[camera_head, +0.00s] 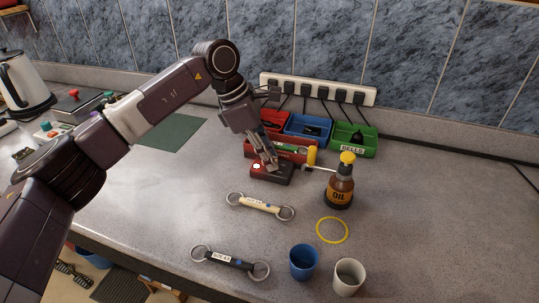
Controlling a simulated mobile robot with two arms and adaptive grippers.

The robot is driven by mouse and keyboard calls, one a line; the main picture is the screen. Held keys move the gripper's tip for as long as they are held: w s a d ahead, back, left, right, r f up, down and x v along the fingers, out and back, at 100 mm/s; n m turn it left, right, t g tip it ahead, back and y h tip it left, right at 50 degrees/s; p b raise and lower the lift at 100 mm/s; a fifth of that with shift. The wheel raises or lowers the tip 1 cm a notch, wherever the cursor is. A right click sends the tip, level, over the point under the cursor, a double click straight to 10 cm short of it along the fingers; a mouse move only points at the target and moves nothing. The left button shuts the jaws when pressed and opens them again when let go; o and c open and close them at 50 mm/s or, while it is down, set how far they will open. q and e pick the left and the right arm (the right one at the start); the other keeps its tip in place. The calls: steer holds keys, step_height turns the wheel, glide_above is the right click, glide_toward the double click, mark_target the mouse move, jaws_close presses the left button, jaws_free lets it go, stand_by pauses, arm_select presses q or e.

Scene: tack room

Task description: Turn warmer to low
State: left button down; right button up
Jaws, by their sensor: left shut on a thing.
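A small dark red box (282,177), which looks like the warmer, sits on the grey counter with a pale round mark on its top left. My left gripper (271,168) reaches down from the upper left, and its fingertips are at the top of this box. It is shut on a small part there, which looks like the warmer's knob. The fingers hide most of that part, and I cannot read its setting. My right gripper is not in view.
Behind stand red, blue (307,131) and green (362,146) bins and a power strip (318,88). An oil bottle (340,187) stands to the right. The right counter is clear.

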arm_select(q)
steer(key=shift+w+r, duration=0.15)
steer(key=c, duration=1.9)
jaws_free()
steer(key=shift+o, duration=0.9)
steer(key=shift+n, duration=0.3)
